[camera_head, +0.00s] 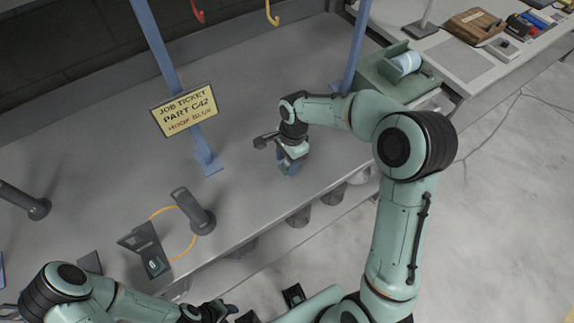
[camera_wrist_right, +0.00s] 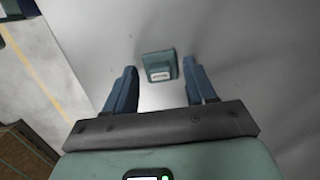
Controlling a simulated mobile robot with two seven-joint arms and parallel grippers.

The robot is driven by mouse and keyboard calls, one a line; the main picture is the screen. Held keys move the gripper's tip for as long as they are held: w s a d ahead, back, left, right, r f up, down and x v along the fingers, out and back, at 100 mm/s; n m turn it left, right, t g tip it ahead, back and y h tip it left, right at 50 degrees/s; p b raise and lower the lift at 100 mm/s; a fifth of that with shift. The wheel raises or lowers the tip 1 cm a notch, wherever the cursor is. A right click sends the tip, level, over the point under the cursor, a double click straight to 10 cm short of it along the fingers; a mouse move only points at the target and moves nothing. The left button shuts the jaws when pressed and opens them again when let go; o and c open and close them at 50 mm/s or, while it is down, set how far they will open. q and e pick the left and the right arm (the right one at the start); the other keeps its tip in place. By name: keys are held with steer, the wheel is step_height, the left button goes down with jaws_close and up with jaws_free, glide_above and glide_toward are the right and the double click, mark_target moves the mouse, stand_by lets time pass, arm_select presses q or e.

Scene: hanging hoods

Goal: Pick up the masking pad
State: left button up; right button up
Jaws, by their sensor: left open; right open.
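A small teal block with a white label, which looks like the masking pad (camera_wrist_right: 158,66), lies on the grey surface in the right wrist view. It shows just beyond and between the two blue fingers of my right gripper (camera_wrist_right: 163,78), which is open with nothing between the fingers. In the head view my right gripper (camera_head: 289,167) points down over the grey bench (camera_head: 255,120), right of the sign. I cannot make out the pad there; the gripper seems to hide it. My left gripper (camera_head: 222,309) is at the bottom edge, in front of the bench, open and partly cut off.
A job ticket sign (camera_head: 186,110) hangs by a blue post. A grey handled tool (camera_head: 194,212) and a dark stand (camera_head: 145,248) are on the bench at left. A green tray (camera_head: 373,75) holds a white-blue roll. Red and yellow hooks (camera_head: 272,14) hang above.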

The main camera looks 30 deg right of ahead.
jaws_close()
